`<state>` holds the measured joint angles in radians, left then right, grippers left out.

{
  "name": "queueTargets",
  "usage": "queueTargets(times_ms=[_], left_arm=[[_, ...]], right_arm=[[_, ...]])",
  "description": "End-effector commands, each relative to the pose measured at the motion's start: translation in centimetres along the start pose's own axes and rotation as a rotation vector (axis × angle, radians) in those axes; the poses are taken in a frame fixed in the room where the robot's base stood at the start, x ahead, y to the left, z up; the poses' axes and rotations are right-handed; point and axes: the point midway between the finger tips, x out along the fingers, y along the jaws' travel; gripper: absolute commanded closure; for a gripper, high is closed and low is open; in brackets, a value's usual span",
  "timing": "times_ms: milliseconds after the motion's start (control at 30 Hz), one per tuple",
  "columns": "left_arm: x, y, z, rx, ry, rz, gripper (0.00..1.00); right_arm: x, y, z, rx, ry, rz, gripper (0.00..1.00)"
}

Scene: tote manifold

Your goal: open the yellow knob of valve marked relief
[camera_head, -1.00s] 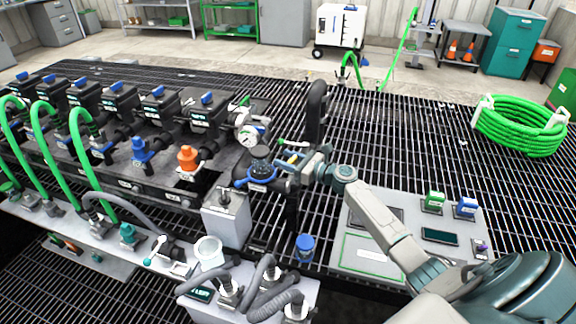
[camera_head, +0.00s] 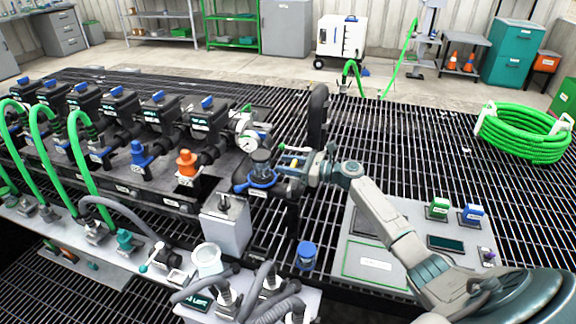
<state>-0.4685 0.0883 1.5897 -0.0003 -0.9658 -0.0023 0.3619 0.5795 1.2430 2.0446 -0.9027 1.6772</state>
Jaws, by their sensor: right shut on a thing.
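The valve (camera_head: 262,178) at the right end of the manifold has a dark body, a blue ring and a small white label that is too small to read. A small patch of yellow, the knob (camera_head: 294,163), shows at its right side, mostly hidden by my right gripper. My right gripper (camera_head: 288,162) reaches in from the right, level with the valve, with its jaws shut around the yellow knob. How far the knob is turned cannot be told. My left gripper is not in view.
A round gauge (camera_head: 248,142) and a black upright pipe (camera_head: 317,110) stand close behind the valve. An orange-capped fitting (camera_head: 186,163) is to the left. A grey panel (camera_head: 415,215) lies under my right arm. Open grating (camera_head: 400,130) lies behind.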

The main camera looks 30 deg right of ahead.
Motion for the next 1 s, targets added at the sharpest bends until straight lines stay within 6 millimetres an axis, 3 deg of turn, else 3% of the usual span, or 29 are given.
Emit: queueTargets(times_ms=[133, 167, 267, 667, 1000], left_arm=[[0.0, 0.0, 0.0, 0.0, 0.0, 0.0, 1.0], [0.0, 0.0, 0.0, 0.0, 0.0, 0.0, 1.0], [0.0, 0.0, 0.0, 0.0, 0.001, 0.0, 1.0], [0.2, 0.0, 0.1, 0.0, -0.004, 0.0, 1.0], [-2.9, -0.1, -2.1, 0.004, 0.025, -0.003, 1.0]], right_arm=[[0.0, 0.0, 0.1, -0.001, -0.002, 0.0, 0.81], [0.0, 0.0, 0.1, -0.001, -0.001, 0.0, 0.56], [0.0, 0.0, 0.1, -0.001, -0.001, 0.0, 0.37], [-0.9, -0.1, -0.1, -0.001, 0.001, -0.001, 0.36], [-7.3, 0.0, -0.2, -0.002, 0.005, 0.0, 0.36]])
